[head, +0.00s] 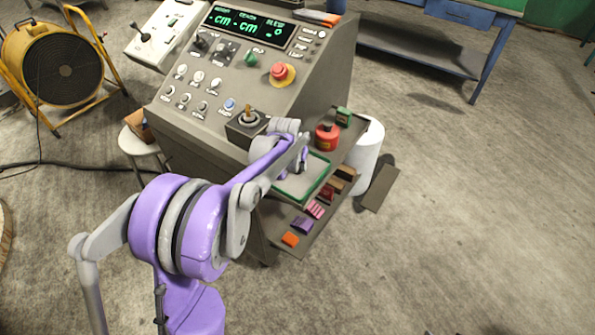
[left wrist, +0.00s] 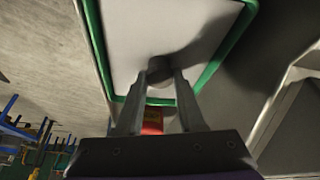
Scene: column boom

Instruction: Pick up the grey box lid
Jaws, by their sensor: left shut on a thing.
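The grey box lid is a pale flat panel (head: 292,187) inside a green rim on the shelf at the console's front right. It fills the upper middle of the left wrist view (left wrist: 155,25), with a round dark knob (left wrist: 160,72) on it. My left gripper (head: 302,168) is over the lid. In the left wrist view its two fingers (left wrist: 160,80) are closed around the knob. The fingers partly cover the lid in the head view. Whether the lid is raised off the green-rimmed box (head: 318,188) cannot be told. My right gripper is not in view.
A red container (head: 327,137) and a small green block (head: 343,116) stand behind the lid. Several small coloured blocks, including an orange one (head: 290,239), line the shelf front. The control console (head: 235,85) rises at left; a white cylinder (head: 368,150) is at right.

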